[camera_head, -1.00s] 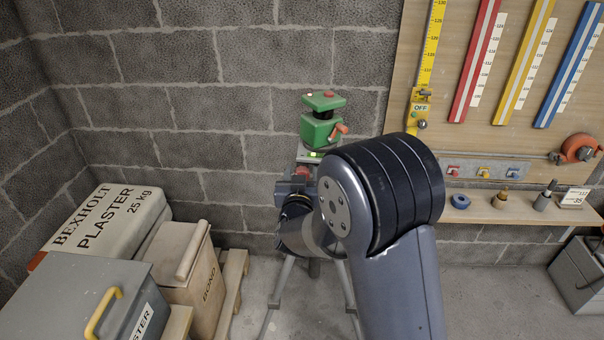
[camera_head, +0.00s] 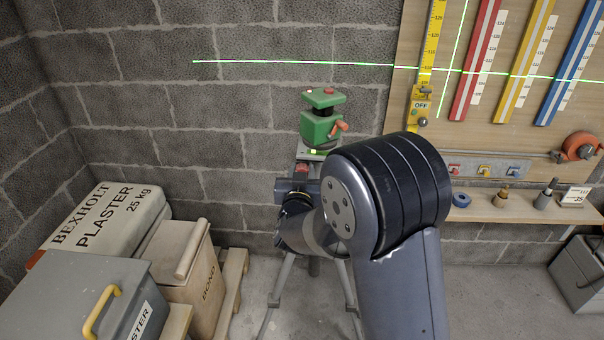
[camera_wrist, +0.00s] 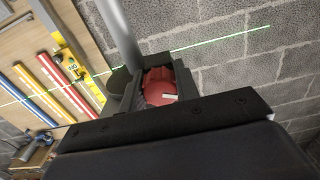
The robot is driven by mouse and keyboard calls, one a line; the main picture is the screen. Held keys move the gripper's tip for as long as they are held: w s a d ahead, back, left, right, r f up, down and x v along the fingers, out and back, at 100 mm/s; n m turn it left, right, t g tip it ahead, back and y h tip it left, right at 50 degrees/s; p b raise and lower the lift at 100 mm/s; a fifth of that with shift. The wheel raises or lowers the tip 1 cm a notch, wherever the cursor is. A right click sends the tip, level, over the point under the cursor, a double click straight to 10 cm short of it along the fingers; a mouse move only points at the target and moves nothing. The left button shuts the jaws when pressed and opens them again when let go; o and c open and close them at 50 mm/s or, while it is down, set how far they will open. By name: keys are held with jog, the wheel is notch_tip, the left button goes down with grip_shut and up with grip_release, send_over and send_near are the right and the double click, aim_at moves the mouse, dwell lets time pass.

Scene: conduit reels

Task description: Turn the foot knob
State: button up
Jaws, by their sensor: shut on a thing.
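The foot knob (camera_wrist: 161,86) is red and ribbed with a pale mark, seen between the dark jaws in the wrist view. My gripper (camera_wrist: 150,88) is shut on it. In the head view a bit of the red knob (camera_head: 301,169) shows just below the green laser level's platform, and my arm hides most of the gripper. The green laser level (camera_head: 320,126) stands upright on top of the tripod (camera_head: 285,285). A small green light (camera_head: 313,152) shows at the platform. The laser throws a bright green horizontal line (camera_head: 290,63) on the wall and a vertical line on the board.
At right a wooden board (camera_head: 408,60) carries a yellow staff with an OFF tag and red, yellow and blue rules. A shelf (camera_head: 480,210) with small parts runs below it. Plaster bags (camera_head: 108,222), a box and a grey case stand at left. Bare floor lies right of the tripod.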

jog(key=m+b, duration=0.1)
jog(key=b, duration=0.1)
jog(key=m+b, duration=0.1)
jog(key=b, duration=0.1)
jog(key=shift+f+m, duration=0.3)
jog(key=shift+m, duration=0.1)
jog(key=m+b, duration=0.2)
jog(key=shift+b, duration=0.4)
jog(key=shift+a+r+m+b, duration=0.1)
jog(key=shift+r+m+b, duration=0.05)
jog(key=shift+m+b, duration=0.6)
jog(key=shift+r+m+b, duration=0.1)
jog(key=shift+m+b, duration=0.5)
jog(key=shift+m, duration=0.25)
jog(key=o, duration=1)
jog(key=shift+r, duration=0.1)
jog(key=shift+s, duration=0.1)
jog(key=s, duration=1)
jog(key=shift+s+a, duration=0.15)
jog(key=shift+s, duration=0.2)
